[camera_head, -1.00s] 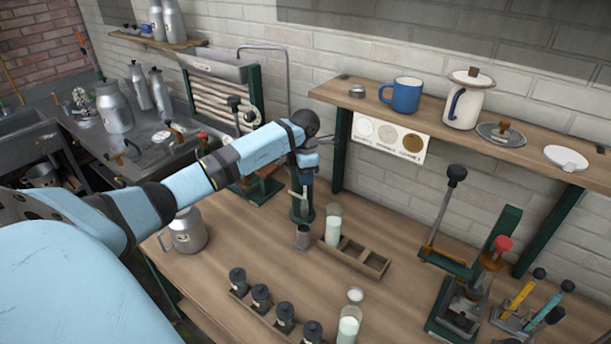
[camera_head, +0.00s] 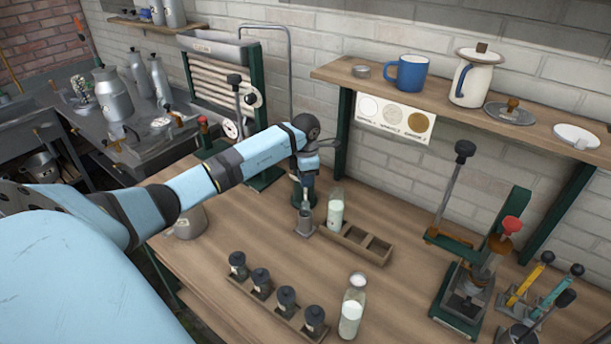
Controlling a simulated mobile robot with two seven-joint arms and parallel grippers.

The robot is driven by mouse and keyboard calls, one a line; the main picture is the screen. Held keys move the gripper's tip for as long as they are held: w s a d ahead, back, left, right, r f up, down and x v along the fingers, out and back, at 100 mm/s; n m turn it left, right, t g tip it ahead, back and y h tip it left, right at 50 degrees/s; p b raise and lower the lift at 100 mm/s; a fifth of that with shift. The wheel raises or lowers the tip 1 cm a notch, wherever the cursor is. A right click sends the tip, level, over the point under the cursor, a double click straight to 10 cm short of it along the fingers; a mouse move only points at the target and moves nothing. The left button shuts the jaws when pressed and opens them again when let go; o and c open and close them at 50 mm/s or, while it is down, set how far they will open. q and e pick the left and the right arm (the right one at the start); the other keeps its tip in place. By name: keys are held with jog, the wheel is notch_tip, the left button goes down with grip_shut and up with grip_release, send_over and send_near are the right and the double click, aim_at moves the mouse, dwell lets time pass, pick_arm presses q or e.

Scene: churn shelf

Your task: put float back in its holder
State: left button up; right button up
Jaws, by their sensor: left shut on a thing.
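My left gripper (camera_head: 307,182) points down over the workbench and is shut on the float (camera_head: 306,206). Only a small pale part of the float shows below the fingers. A small grey metal cup, which looks like the holder (camera_head: 305,225), stands directly below, at the left end of a wooden rack (camera_head: 352,243). The float's lower end is at the cup's mouth; I cannot tell how far inside it is. My right gripper is not in view.
A milk bottle (camera_head: 335,211) stands in the rack close right of the holder. Another bottle (camera_head: 350,317) and a row of dark-capped jars (camera_head: 285,300) stand in front. A lever press (camera_head: 468,285) is at right. A shelf (camera_head: 450,108) runs along the wall behind.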

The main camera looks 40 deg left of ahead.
aim_at(306, 199)
pick_arm(q)
jog(key=shift+f+b, duration=1.15)
jog(key=shift+f, duration=0.7)
jog(key=shift+f+b, duration=0.45)
jog(key=shift+f, duration=0.25)
jog(key=o, duration=0.8)
jog(key=shift+r, duration=0.1)
notch_tip(306, 199, up, 12)
jog(key=p, duration=0.7)
jog(key=shift+r, duration=0.85)
